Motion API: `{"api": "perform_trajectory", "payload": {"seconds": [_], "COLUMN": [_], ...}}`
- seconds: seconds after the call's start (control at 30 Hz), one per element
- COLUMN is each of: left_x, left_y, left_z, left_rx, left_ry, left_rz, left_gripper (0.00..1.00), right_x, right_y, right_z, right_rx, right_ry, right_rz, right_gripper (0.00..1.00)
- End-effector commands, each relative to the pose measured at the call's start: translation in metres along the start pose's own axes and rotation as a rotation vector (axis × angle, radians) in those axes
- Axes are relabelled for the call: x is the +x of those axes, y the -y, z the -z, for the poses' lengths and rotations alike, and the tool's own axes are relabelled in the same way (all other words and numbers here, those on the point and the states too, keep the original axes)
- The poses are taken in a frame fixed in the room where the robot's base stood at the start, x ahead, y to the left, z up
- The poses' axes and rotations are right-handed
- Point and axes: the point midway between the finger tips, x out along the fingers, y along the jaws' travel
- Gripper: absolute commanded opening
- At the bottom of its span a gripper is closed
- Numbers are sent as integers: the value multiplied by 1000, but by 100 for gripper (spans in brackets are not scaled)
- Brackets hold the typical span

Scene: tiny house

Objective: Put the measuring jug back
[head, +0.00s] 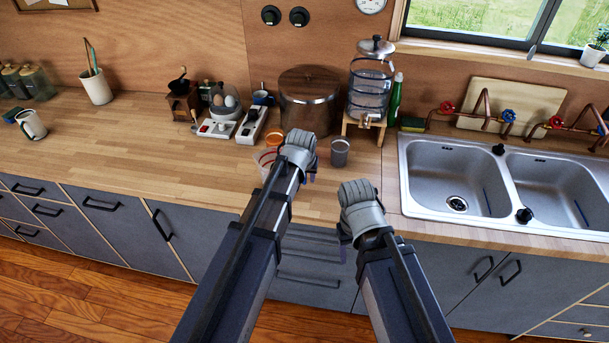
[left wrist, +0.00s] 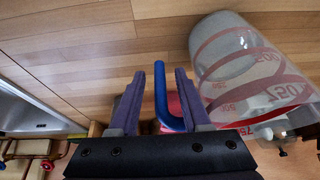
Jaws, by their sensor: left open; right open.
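The measuring jug (head: 265,162), clear with red markings, stands on the wooden counter, partly hidden behind my left gripper (head: 303,165) in the head view. In the left wrist view, the jug (left wrist: 245,75) is at the right with its red bands and numbers showing. A blue bent bar (left wrist: 160,95), which looks like the jug's handle, lies between the fingers of my left gripper (left wrist: 160,75). The fingers are apart, with gaps beside the bar. My right gripper (head: 346,235) is open and empty in front of the counter edge; its fingers are mostly hidden.
A large brown pot (head: 308,100) and a water dispenser (head: 369,90) stand behind. The double sink (head: 455,178) is at right.

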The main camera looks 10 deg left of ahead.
Motion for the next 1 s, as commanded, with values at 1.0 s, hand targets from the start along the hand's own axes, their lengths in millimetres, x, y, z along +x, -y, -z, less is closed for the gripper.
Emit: {"api": "perform_trajectory", "payload": {"seconds": [1.0], "left_x": [-116], "left_y": [-12], "left_z": [-32], "left_rx": [48], "left_ry": [63], "left_rz": [0], "left_gripper": [47], "right_x": [-99], "right_y": [-9], "right_z": [-6], "right_rx": [4], "right_ry": [0], "right_rz": [1], "right_gripper": [61]}}
